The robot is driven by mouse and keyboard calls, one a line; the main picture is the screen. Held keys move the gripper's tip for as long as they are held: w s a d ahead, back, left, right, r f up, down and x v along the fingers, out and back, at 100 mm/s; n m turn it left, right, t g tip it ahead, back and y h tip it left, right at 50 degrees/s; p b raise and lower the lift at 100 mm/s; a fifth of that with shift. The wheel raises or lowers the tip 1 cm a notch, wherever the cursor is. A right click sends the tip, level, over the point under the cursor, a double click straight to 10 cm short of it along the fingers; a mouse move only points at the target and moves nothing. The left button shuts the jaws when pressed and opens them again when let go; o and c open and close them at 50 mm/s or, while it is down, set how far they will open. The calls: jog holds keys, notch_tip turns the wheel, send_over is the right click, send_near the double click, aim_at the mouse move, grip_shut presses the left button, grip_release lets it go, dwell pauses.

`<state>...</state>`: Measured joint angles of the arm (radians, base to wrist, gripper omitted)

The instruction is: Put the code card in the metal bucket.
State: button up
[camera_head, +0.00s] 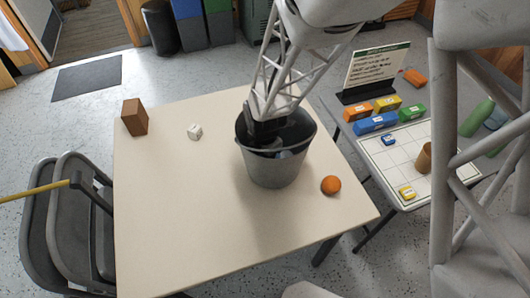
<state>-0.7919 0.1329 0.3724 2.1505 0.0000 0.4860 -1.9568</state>
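The grey metal bucket (276,172) stands upright on the pale table, right of its middle. My arm reaches down from the top, and my dark gripper (265,140) is over and partly inside the bucket's mouth. The fingertips are hidden by the bucket's wall, so I cannot see whether they are open or shut. I cannot pick out the code card for certain; a printed sign (377,68) with a green header stands in a black holder on the side table.
On the pale table (180,230) are a brown block (134,117), a small white cube (195,132) and an orange ball (330,185). The side table holds coloured boxes (375,123), a gridded white board (400,155) and a brown cup (425,158). Folding chairs (75,220) stand left. The table's front is clear.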

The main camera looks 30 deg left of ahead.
jog(key=shift+f, duration=0.4)
jog(key=o, duration=0.9)
jog(key=shift+r, duration=0.15)
notch_tip(320, 180, up, 13)
jog(key=shift+f, duration=0.1)
dwell(0.9)
